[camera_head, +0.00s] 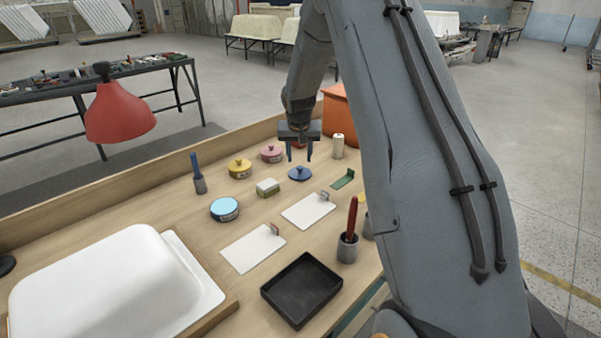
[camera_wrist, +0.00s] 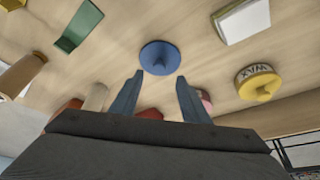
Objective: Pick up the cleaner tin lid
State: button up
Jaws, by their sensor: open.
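A round blue lid (camera_head: 299,174) with a small knob lies flat on the wooden table; it has no readable label. It also shows in the wrist view (camera_wrist: 159,56), just beyond my fingertips. My gripper (camera_head: 299,158) is open and empty, pointing down over the lid. In the wrist view my gripper's two fingers (camera_wrist: 160,77) are spread, one toward each side of the lid's near edge, and appear apart from it. A light-blue round tin (camera_head: 225,209) with a dark label band stands at the left, with no knob visible on top.
A yellow tin (camera_wrist: 259,82) marked WAX and a pink tin (camera_head: 271,153) stand behind left of the lid. A white-and-green block (camera_head: 268,187), a green piece (camera_head: 343,179) and a cream cylinder (camera_head: 338,146) are nearby. A black tray (camera_head: 301,290) lies in front.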

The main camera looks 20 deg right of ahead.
aim_at(300, 167)
jog(key=shift+p+x, duration=1.05)
jog(key=shift+x, duration=1.7)
jog(key=shift+s, duration=0.2)
jog(key=shift+c, duration=0.5)
grip_shut()
